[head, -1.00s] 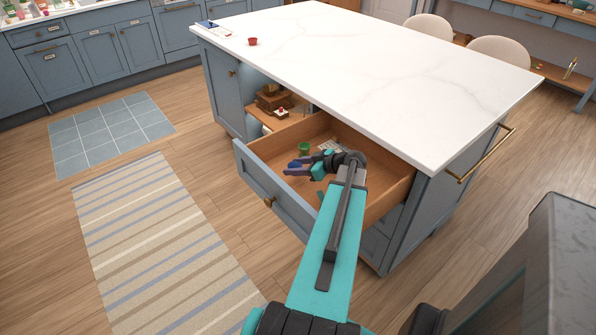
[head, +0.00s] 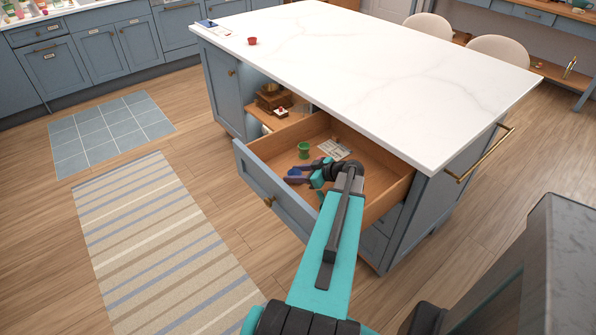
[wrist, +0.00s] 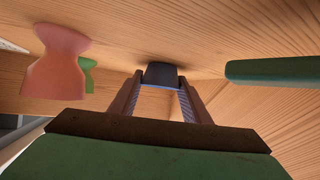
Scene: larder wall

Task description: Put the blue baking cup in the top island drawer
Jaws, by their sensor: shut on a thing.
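The blue baking cup (head: 294,172) is between my gripper's fingertips, inside the open top drawer (head: 262,192) of the island. My gripper (head: 297,179) is shut on it, low in the drawer near its front panel. In the wrist view the cup (wrist: 160,74) looks dark, with a blue edge, at the tips of the gripper (wrist: 160,90). Whether it touches the drawer floor I cannot tell. A green cup-like thing (head: 304,151) stands in the drawer behind the gripper.
A pale printed card (head: 334,148) lies in the drawer. The wrist view shows a pink waisted thing (wrist: 58,62) and a green bar-like thing (wrist: 280,70) beside the gripper. A red cup (head: 252,41) stands on the white island top (head: 380,70).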

